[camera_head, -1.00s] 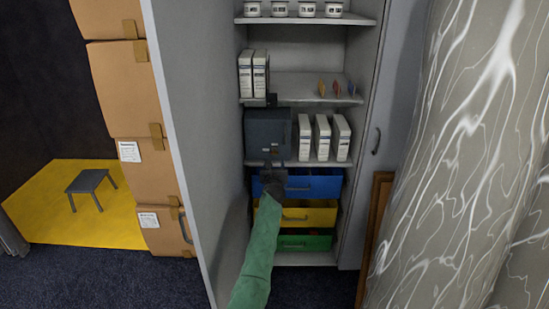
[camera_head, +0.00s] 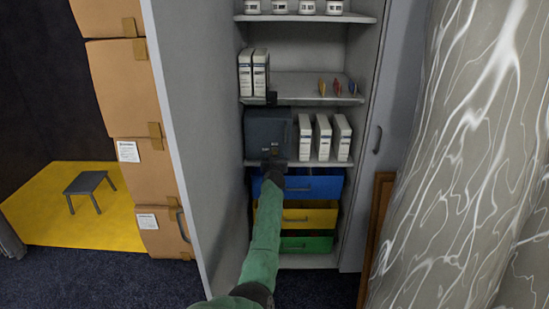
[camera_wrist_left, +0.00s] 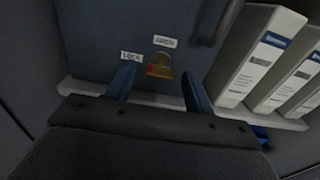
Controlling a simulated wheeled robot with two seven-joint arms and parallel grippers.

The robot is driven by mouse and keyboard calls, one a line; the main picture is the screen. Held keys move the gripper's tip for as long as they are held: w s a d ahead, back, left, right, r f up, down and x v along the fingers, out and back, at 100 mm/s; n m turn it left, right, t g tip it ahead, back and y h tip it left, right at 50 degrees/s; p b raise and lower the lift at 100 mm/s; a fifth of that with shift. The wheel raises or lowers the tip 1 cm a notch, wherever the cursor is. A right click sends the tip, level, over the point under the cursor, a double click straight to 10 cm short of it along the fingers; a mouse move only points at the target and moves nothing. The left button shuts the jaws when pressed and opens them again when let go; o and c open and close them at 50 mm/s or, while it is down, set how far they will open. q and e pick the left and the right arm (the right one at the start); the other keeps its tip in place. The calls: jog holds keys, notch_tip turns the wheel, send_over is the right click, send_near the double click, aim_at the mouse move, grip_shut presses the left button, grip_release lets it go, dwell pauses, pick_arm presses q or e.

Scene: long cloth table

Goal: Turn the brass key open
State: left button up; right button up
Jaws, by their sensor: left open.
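The brass key (camera_wrist_left: 160,66) sits at a lock on the front of a dark blue-grey box, with a red patch at its left. Small white labels are above it and to its left; the left one seems to read "LOCK". The box (camera_head: 266,128) stands on a cabinet shelf. My left gripper (camera_head: 275,156) is in front of the box's lower front. In the left wrist view its two blue fingers (camera_wrist_left: 155,90) are spread, one to each side of the key, and apart from it. The key is too small to make out in the head view. My right gripper is not in view.
White binders (camera_head: 323,138) stand close to the box's right on the same shelf. Blue (camera_head: 318,186), yellow (camera_head: 312,216) and green (camera_head: 308,243) drawers are below. The open cabinet door (camera_head: 190,130) borders the left side. A marbled column (camera_head: 455,160) stands at the right.

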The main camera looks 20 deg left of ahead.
pick_arm(q)
jog(key=c, duration=1)
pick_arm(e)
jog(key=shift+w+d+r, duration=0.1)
